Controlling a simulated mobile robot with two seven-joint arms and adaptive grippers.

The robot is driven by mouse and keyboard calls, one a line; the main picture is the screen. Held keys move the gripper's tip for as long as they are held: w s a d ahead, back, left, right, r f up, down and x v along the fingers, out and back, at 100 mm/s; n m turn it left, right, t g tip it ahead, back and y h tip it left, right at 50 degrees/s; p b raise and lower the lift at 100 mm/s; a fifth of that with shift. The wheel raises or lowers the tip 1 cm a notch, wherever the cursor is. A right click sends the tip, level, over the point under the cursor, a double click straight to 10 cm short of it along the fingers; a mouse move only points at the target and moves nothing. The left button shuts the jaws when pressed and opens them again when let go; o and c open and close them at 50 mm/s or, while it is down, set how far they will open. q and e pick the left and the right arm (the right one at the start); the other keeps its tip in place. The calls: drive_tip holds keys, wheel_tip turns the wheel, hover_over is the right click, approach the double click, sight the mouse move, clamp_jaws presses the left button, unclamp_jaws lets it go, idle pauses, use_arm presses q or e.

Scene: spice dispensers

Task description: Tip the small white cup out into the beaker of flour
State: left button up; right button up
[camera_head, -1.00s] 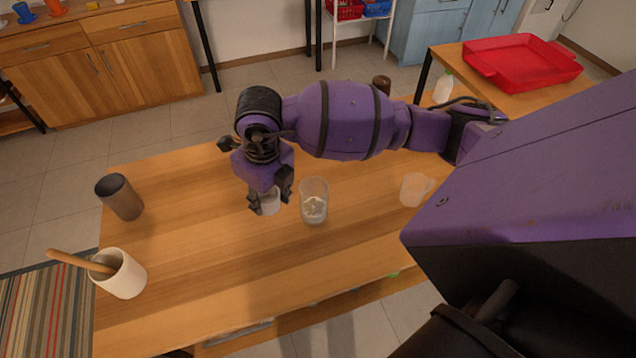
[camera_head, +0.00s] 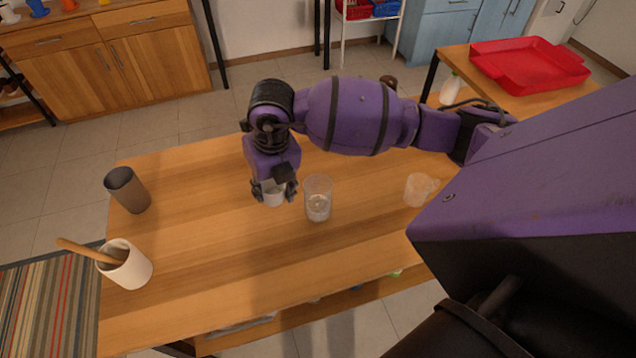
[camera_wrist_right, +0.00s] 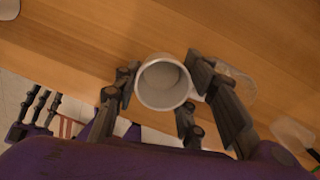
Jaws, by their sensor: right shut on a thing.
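The small white cup (camera_head: 273,196) is between the fingers of my right gripper (camera_head: 273,190), which is shut on it. The cup looks upright, just left of the beaker and apart from it. In the right wrist view, I look into the cup's open mouth (camera_wrist_right: 163,82); its inside is pale and I cannot tell its contents. The clear glass beaker (camera_head: 318,200) stands upright on the table with some whitish flour low inside. In the wrist view it is partly hidden behind a finger (camera_wrist_right: 238,84). My left gripper (camera_wrist_right: 36,112) shows only there, fingers apart and empty.
The wooden table (camera_head: 220,265) also holds a dark cup (camera_head: 127,190), a white crock with a wooden handle (camera_head: 126,266) and a pale translucent vessel (camera_head: 418,190) right of the beaker. A red tray (camera_head: 528,66) lies on another table. The front middle is clear.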

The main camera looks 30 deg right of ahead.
drive_tip(key=shift+s+d+r+y, duration=0.2)
drive_tip(key=shift+d+r+y, duration=0.1)
drive_tip(key=shift+d+y, duration=0.4)
drive_tip(key=shift+d+r+t+y, duration=0.3)
drive_tip(key=shift+d+r+y, duration=0.5)
drive_tip(key=shift+r+y, duration=0.2)
drive_tip(key=shift+s+d+r+m+t+y, duration=0.15)
drive_tip(key=shift+d+r+y, duration=0.05)
drive_tip(key=shift+d+y, duration=0.6)
drive_tip(key=shift+s+d+r+m+t+y, duration=0.15)
drive_tip(key=shift+d+y, duration=0.65)
drive_tip(key=shift+r+y, duration=0.1)
drive_tip(key=shift+y, duration=0.4)
drive_tip(key=shift+d+r+y, duration=0.2)
drive_tip(key=shift+d+y, duration=0.05)
drive_tip(key=shift+y, duration=0.65)
drive_tip(key=shift+t, duration=0.3)
